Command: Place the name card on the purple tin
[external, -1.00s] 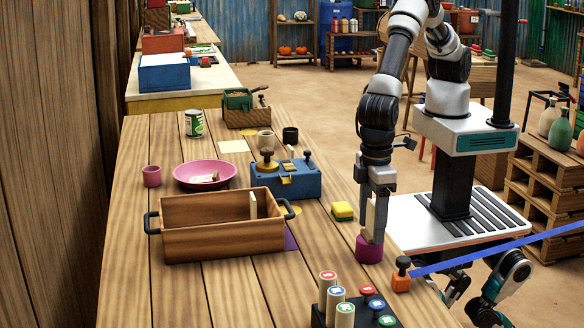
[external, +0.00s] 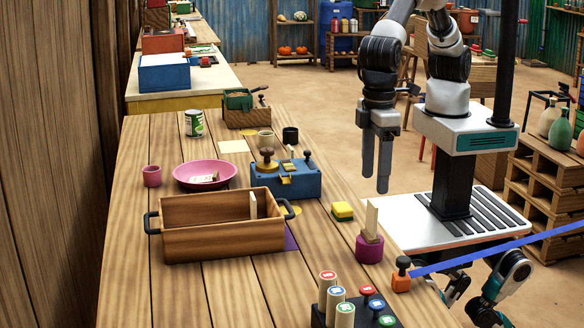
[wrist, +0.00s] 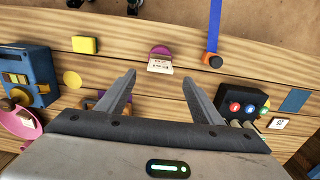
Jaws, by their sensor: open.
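The name card (external: 371,219), a pale upright piece, stands on top of the purple tin (external: 369,248) near the table's right edge. It leans slightly, if at all. In the wrist view the card (wrist: 160,66) shows printed marks, with the purple tin (wrist: 160,49) partly hidden behind it. My gripper (external: 376,188) is open and empty, above and apart from the card. In the wrist view its two fingers (wrist: 163,84) are spread wide, with nothing between them.
A yellow sponge-like block (external: 342,211) lies behind the tin. An orange block with a dark knob (external: 401,280) and a blue strap (external: 500,248) are to the right. A rack of capped cylinders (external: 345,308) stands in front. A wooden crate (external: 220,238) is to the left.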

